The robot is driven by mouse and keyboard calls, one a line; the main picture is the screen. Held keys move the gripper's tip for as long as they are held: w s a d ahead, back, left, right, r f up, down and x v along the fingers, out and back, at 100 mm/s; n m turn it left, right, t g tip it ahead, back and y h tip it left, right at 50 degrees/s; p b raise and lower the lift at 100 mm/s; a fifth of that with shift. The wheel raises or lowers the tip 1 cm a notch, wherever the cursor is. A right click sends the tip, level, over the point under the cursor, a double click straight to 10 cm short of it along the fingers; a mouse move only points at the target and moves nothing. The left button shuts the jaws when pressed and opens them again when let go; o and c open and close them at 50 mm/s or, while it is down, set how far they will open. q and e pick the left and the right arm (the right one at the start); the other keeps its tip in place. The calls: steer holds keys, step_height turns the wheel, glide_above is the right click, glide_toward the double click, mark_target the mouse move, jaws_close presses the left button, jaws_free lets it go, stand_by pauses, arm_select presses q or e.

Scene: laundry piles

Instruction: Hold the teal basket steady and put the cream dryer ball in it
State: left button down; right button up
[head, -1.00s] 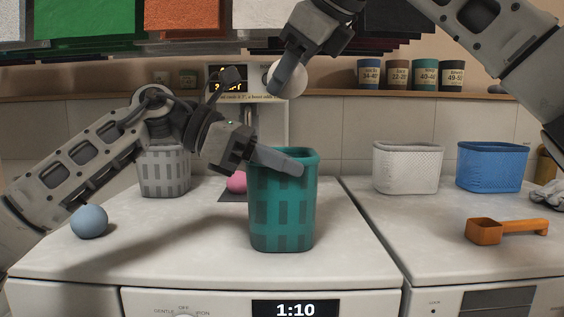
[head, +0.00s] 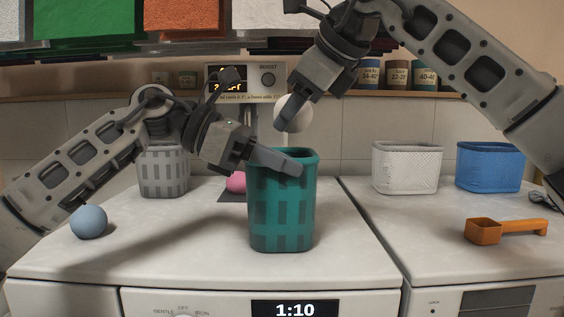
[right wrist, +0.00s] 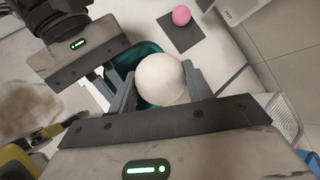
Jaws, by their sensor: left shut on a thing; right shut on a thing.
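The teal basket (head: 281,215) stands upright near the front of the left machine top. My left gripper (head: 290,164) is shut on its rim at the upper left. The cream dryer ball (head: 294,114) is held in my right gripper (head: 288,112), a little above the basket's opening. In the right wrist view the ball (right wrist: 161,79) sits between the two fingers, with part of the teal basket (right wrist: 152,51) showing behind and below it. The basket's inside is mostly hidden.
A blue ball (head: 89,222) and a grey basket (head: 164,172) are on the left. A pink ball (head: 236,182) lies on a dark mat behind the teal basket. White (head: 407,168) and blue (head: 489,167) baskets and an orange scoop (head: 484,231) are on the right machine.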

arm_select(q)
steer(key=shift+f, duration=0.1)
arm_select(e)
steer(key=o, duration=1)
steer(key=v, duration=1.2)
steer(key=shift+s, duration=0.1)
arm_select(q)
steer(key=c, duration=1.5)
jaws_free()
